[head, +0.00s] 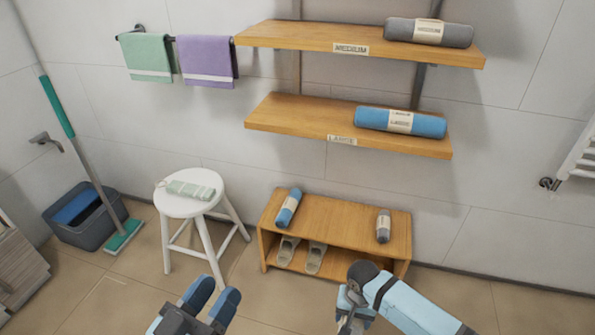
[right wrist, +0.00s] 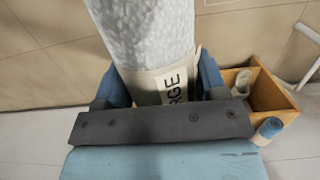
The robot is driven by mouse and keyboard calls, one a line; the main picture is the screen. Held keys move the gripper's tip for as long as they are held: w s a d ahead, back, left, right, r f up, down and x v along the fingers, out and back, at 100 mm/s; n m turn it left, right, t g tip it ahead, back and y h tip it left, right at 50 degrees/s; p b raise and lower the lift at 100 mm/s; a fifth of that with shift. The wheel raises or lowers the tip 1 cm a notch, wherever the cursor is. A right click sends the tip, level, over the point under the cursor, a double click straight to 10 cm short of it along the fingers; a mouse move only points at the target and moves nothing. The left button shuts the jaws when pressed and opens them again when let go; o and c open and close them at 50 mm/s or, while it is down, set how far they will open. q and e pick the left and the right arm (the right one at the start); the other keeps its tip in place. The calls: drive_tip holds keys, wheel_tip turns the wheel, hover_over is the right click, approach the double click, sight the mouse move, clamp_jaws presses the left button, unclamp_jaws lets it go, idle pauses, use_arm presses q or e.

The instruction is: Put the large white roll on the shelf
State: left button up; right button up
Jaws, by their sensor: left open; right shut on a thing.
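The large white roll (right wrist: 145,35) is between the blue fingers of my right gripper (right wrist: 163,85) in the right wrist view. Its band carries a label of which "RGE" shows. In the head view my right gripper (head: 350,315) is low, in front of the bench, and the roll cannot be made out clearly there. The lower shelf (head: 290,112) is labelled LARGE and holds a blue roll (head: 400,122) at its right. The upper shelf (head: 300,36) is labelled MEDIUM and holds a grey roll (head: 428,32). My left gripper (head: 212,298) is open and empty at the bottom.
A wooden bench (head: 335,213) below the shelves carries a small blue roll (head: 289,207) and a small grey roll (head: 383,226), with slippers underneath. A white stool (head: 184,205) holds a pale green roll (head: 191,189). The left part of the LARGE shelf is free.

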drive_tip(key=w+d+r+n, duration=0.1)
drive_tip(key=w+d+r, duration=0.2)
drive_tip(key=r, duration=0.7)
drive_tip(key=w+d+r+n, duration=0.1)
drive_tip(key=w+d+r, duration=0.25)
drive_tip(key=r, duration=0.65)
drive_tip(key=w+d+r+n, duration=0.1)
drive_tip(key=w+d+r, duration=0.2)
drive_tip(key=r, duration=0.7)
use_arm(q)
drive_tip(key=s+a+r+g+y+p, duration=0.4)
drive_tip(key=a+r+g+y+p, duration=0.1)
drive_tip(key=p, duration=3.2)
drive_tip(key=a+g+y, duration=0.1)
drive_tip(key=a+g, duration=0.1)
drive_tip(key=shift+a+r, duration=0.25)
drive_tip(key=shift+a, duration=0.1)
use_arm(e)
drive_tip(key=s+r, duration=0.3)
drive_tip(key=r, duration=0.8)
drive_tip(key=s+r, duration=0.4)
drive_tip(key=r, duration=0.7)
drive_tip(key=s+r, duration=0.3)
drive_tip(key=r, duration=0.8)
drive_tip(key=shift+s+d, duration=0.2)
drive_tip(key=shift+s, duration=0.15)
use_arm(q)
drive_tip(key=shift+w, duration=0.1)
use_arm(e)
drive_tip(key=shift+d, duration=0.1)
